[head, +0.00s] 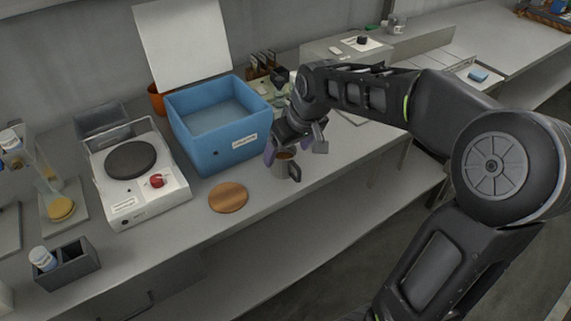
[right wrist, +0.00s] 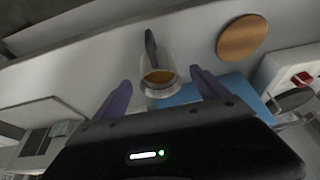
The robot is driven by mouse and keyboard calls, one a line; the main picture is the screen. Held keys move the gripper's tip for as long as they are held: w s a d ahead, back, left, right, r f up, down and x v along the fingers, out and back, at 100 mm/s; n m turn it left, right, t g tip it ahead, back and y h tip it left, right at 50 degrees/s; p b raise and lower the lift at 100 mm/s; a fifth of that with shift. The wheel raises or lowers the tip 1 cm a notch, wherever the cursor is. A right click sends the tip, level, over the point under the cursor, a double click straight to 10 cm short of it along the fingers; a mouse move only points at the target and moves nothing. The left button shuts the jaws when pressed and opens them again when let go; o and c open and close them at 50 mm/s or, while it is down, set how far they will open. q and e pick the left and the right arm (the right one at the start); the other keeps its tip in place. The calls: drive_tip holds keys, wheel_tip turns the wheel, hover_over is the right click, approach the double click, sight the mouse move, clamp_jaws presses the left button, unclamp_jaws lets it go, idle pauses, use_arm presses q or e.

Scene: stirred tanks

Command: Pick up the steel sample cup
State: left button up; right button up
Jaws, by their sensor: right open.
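The steel sample cup (head: 283,164) stands on the bench near its front edge, with a dark handle on its right side and a brown content. In the right wrist view the cup (right wrist: 159,86) sits ahead of and between the fingertips, its dark handle pointing away. My left gripper is not in view.
A round wooden coaster (head: 228,197) lies left of the cup. A blue bin (head: 215,155) stands behind it, and a white hotplate (head: 150,201) is farther left. A dark divided holder (head: 68,271) is at the lower left. The bench front edge is close to the cup.

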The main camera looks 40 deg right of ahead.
sight(284, 160)
drive_tip(key=shift+w+f, duration=0.1)
drive_tip(key=shift+f, duration=0.15)
drive_tip(key=shift+p+x, duration=0.3)
drive_tip(key=shift+x, duration=2.3)
drive_tip(key=shift+d, duration=0.1)
drive_tip(key=c, duration=1.6)
drive_tip(key=shift+r, duration=0.15)
wheel_tip(284, 160, up, 10)
drive_tip(key=shift+f, duration=0.1)
